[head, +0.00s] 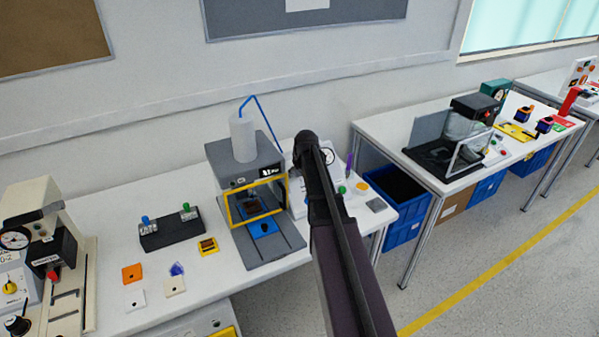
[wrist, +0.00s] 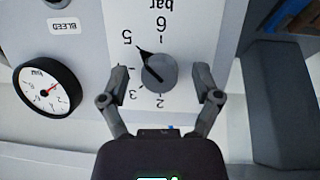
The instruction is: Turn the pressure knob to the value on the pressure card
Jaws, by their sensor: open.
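The pressure knob (wrist: 160,72) is a grey round knob with a dark pointer on a white dial plate marked "bar", seen upside down in the wrist view. Its pointer is aimed up-left, at about the 5. The numerals 2, 3, 5 and 6 are readable. My gripper (wrist: 162,78) is open, with one finger on each side of the knob and a visible gap on both sides. In the head view my arm hides the knob and my fingertips. I cannot make out a readable pressure card in either view.
A round gauge (wrist: 47,88) and a "BLEED" label (wrist: 64,27) are beside the dial plate. In the head view, a grey machine with a yellow frame (head: 232,215) stands left of my arm. Blue bins (head: 403,232) are on the floor to the right.

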